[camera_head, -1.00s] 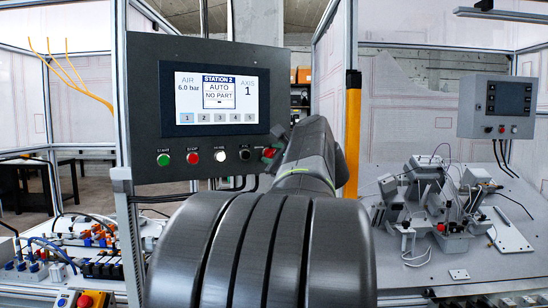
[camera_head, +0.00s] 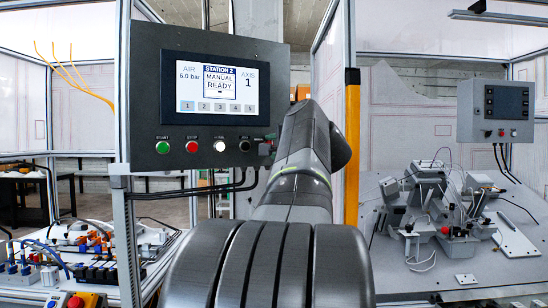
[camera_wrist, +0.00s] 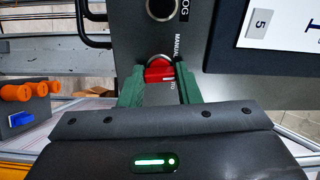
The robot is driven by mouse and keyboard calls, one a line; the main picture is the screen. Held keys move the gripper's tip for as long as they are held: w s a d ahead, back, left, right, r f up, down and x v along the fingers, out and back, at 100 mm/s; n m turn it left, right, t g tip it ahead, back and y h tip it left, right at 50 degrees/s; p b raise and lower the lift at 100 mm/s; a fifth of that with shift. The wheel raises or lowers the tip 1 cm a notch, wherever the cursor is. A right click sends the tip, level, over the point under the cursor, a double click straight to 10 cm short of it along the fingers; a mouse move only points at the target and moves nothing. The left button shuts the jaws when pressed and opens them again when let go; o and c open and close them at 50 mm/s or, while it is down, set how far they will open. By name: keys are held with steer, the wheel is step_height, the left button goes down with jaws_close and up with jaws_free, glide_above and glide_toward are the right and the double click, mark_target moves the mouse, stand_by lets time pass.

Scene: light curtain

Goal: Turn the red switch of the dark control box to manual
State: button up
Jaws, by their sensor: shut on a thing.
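The dark control box (camera_head: 142,80) stands upright at the left centre of the head view. Its screen (camera_head: 215,87) reads STATION 2, MANUAL, READY. The red switch (camera_wrist: 158,72) sits between the two green fingers of my gripper (camera_wrist: 158,84) in the wrist view, and the fingers are shut on it. The label MANUAL shows beside the switch, and another label is partly hidden by a finger. In the head view my arm covers most of the switch at the lower right corner of the box.
Green (camera_head: 162,148), red (camera_head: 191,147), white and black buttons line the box below the screen. A yellow post (camera_head: 352,150) stands right of my arm. A grey panel (camera_head: 495,110) and a bench with fixtures (camera_head: 430,205) are at the right. Cables hang below the box.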

steer(key=shift+f+n+b, duration=0.15)
steer(key=shift+n+b, duration=2.15)
steer(key=shift+n, duration=1.4)
steer(key=o, duration=1)
steer(key=b+v, duration=0.2)
steer(key=v, duration=1.1)
steer(key=shift+s+d, duration=0.2)
steer(key=shift+s, duration=0.15)
